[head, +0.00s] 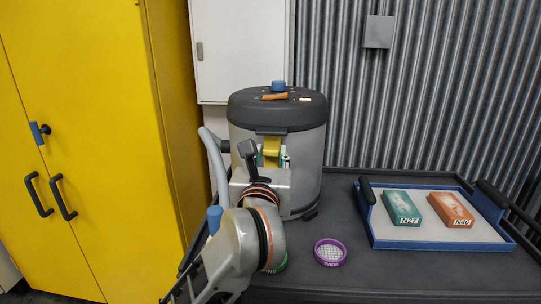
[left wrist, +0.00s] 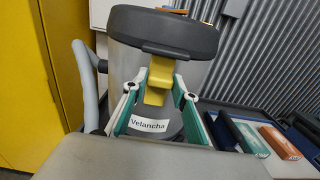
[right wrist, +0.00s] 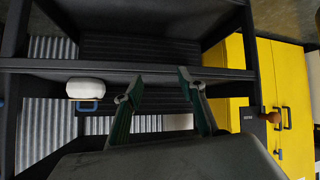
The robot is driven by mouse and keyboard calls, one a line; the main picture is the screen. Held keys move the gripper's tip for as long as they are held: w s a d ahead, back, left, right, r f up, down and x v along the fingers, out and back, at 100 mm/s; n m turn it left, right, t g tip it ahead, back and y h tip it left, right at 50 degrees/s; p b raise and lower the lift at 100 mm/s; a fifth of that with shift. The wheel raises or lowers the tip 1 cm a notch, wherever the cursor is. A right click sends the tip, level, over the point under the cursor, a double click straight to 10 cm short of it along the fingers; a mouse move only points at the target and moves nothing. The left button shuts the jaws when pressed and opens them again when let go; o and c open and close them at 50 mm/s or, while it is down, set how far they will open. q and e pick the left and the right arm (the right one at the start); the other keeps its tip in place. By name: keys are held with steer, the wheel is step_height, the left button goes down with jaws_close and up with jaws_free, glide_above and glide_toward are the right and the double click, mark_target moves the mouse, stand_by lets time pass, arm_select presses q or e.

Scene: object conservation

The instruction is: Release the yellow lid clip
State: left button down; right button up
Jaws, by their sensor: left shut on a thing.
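The yellow lid clip (head: 271,147) is on the front of the grey canister (head: 309,150), just below its dark lid (head: 277,112). My arm hides part of the canister's lower front in the head view. My right gripper (right wrist: 160,82) shows only in the right wrist view, with its fingers apart and nothing between them.
A blue-edged tray (head: 430,243) at the right holds a teal box "N27" (head: 402,207) and an orange box "N46" (head: 450,209). A purple ring (head: 330,252) lies in front of the canister. A yellow cabinet (head: 100,120) stands at the left. A dark shelf frame (right wrist: 130,68) shows near my right gripper.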

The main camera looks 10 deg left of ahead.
mark_target(271, 156)
arm_select(q)
steer(key=shift+f+t+b, duration=0.3)
steer(key=shift+f+b, duration=0.3)
steer(key=shift+b, duration=0.05)
steer(key=shift+s+f+b, duration=0.15)
steer(key=shift+f+b, duration=0.25)
steer(key=shift+b, duration=0.15)
steer(key=shift+s+f+t+b, duration=0.35)
steer(key=shift+t+b, duration=0.75)
steer(key=shift+b, duration=0.55)
steer(key=shift+s+f+t+b, duration=0.2)
steer(key=shift+s+t+b, duration=0.2)
steer(key=shift+t+b, duration=1)
steer(key=shift+s+f+t+b, duration=0.35)
steer(key=shift+t+b, duration=0.45)
steer(key=shift+b, duration=1.15)
arm_select(e)
steer(key=w+a+r+m+t+y, duration=0.1)
steer(key=w+a+r+m+y, duration=0.1)
steer(key=a, duration=0.6)
steer(key=shift+w+r+t, duration=0.3)
steer(key=shift+w+r, duration=0.2)
arm_select(q)
steer(key=shift+s, duration=0.1)
arm_select(e)
steer(key=shift+d, duration=0.1)
arm_select(q)
steer(key=c, duration=1.6)
jaws_free()
